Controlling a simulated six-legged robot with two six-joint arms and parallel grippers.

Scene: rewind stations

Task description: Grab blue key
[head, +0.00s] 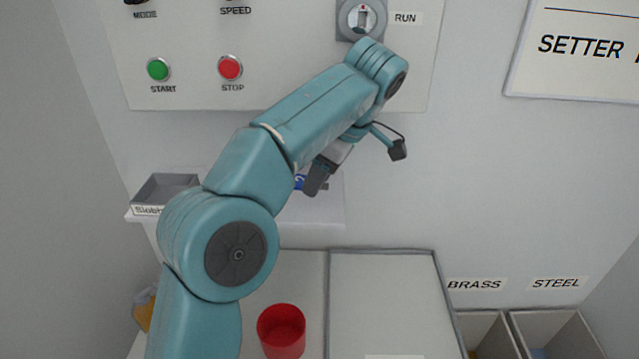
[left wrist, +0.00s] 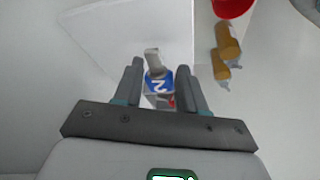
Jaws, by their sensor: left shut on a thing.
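The blue key (left wrist: 157,83) has a blue face marked with a white 2 and a grey metal end. In the left wrist view it sits between the two fingers of my left gripper (left wrist: 161,72), which is shut on it. In the head view my left gripper (head: 316,181) is over the small white shelf (head: 325,212), and only a bit of the key's blue (head: 299,182) shows behind it. I cannot tell whether the key still touches the shelf. My right gripper is in neither view.
A grey tray (head: 162,187) stands at the shelf's left end. Above is a panel with a green START button (head: 158,69), a red STOP button (head: 230,67) and a RUN switch (head: 362,18). Below are a red cup (head: 282,330) and BRASS and STEEL bins (head: 548,325).

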